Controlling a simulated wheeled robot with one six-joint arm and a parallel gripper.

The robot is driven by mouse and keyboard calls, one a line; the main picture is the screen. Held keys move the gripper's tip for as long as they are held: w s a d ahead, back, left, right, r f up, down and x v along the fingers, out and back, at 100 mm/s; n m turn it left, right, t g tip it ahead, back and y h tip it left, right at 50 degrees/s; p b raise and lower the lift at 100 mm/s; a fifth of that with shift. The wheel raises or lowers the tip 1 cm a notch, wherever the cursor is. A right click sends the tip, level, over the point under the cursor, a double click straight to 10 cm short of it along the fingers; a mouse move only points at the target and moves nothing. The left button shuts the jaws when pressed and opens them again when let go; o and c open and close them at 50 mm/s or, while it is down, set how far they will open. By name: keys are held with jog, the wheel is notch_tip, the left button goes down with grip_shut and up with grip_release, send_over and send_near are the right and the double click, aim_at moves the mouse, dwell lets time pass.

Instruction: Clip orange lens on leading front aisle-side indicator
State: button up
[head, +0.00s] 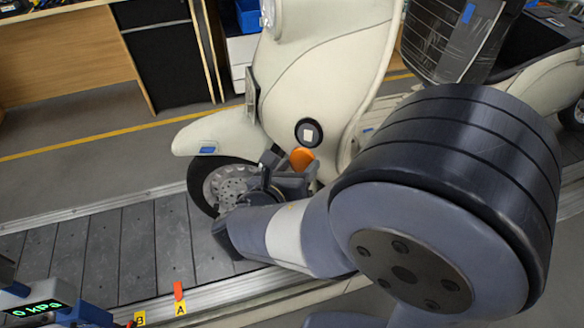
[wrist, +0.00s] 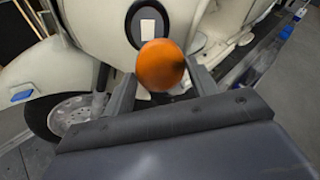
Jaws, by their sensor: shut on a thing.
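My gripper (head: 291,174) is shut on the orange lens (head: 301,158), which sticks out beyond the fingertips. In the wrist view the orange lens (wrist: 160,64) shows as a round dome between the two fingers. The indicator (head: 309,132) is a round black housing with a pale square in its middle, on the cream scooter's front body. In the wrist view the indicator (wrist: 149,25) shows just above and behind the lens. The lens looks apart from the housing, but the exact gap is hard to tell. My arm hides part of the scooter (head: 320,75).
The scooter stands on the slat conveyor (head: 120,245), with its front wheel (head: 222,185) left of my gripper. A second scooter (head: 550,80) is behind at the right. Yellow tags A (head: 180,309) and B (head: 140,319) mark the near rail. The slats at left are clear.

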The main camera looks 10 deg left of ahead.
aim_at(308, 136)
jog(key=shift+a+r+n+y, duration=0.25)
jog(key=shift+a+n+y, duration=0.05)
jog(key=shift+a+y, duration=0.15)
jog(key=shift+h, duration=0.25)
jog(key=shift+w+d+f+b, duration=0.15)
jog(key=shift+w+b, duration=0.1)
jog(key=shift+w, duration=1.4)
jog(key=shift+w+d+r+b, duration=0.1)
jog(key=shift+w+b, duration=0.1)
jog(key=shift+w, duration=1.45)
jog(key=shift+w, duration=0.2)
jog(key=o, duration=1.1)
jog(key=shift+c, duration=0.2)
jog(key=b+v, duration=0.1)
jog(key=v, duration=1)
